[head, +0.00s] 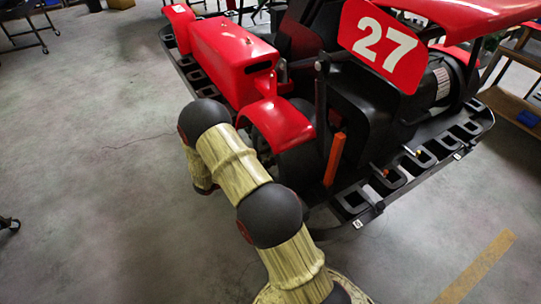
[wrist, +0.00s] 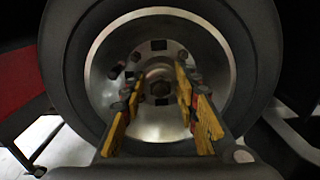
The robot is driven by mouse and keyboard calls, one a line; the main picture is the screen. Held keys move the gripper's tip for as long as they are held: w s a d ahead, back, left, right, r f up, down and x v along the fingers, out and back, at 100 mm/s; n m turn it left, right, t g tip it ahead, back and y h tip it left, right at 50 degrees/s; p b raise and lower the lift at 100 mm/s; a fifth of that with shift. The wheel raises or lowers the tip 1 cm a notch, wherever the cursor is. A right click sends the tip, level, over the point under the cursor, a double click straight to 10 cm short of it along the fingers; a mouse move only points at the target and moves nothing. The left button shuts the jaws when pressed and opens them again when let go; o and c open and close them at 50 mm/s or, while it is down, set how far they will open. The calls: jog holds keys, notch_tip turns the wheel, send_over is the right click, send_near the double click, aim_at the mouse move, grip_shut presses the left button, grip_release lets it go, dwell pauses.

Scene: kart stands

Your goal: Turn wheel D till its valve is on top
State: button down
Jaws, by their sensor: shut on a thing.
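Wheel D, as I take it with no letter readable, fills the wrist view as a black tyre with a silver rim (wrist: 105,62). Its dark tyre also shows partly under the red fender in the head view (head: 298,166). My gripper (wrist: 160,88) faces the wheel, with one yellow-padded finger on each side of the central hub. It is shut on the wheel around its middle, though the exact contact is hard to see. Dark bolts and small dark slots show around the hub. In the head view my gripper is hidden behind my arm.
The wheel belongs to a red kart with a number 27 plate (head: 384,45). A black slotted side rail (head: 400,172) runs along the kart, and an orange upright piece (head: 335,158) stands beside the wheel. Grey floor (head: 90,170) to the left is mostly clear.

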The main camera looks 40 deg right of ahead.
jog(key=m+b, duration=0.1)
jog(key=m, duration=0.2)
jog(key=shift+f+m+b, duration=0.1)
jog(key=shift+m+b, duration=0.25)
jog(key=shift+m, duration=0.05)
jog(key=m+b, duration=0.2)
jog(key=m, duration=0.1)
jog(key=shift+s+m, duration=0.1)
jog(key=shift+m, duration=0.2)
jog(key=m+b, duration=0.2)
jog(key=m, duration=0.1)
jog(key=shift+f, duration=0.1)
jog(key=shift+s+m+b, duration=0.1)
jog(key=shift+m+b, duration=0.95)
jog(key=shift+m, duration=0.75)
jog(key=c, duration=1.7)
grip_release()
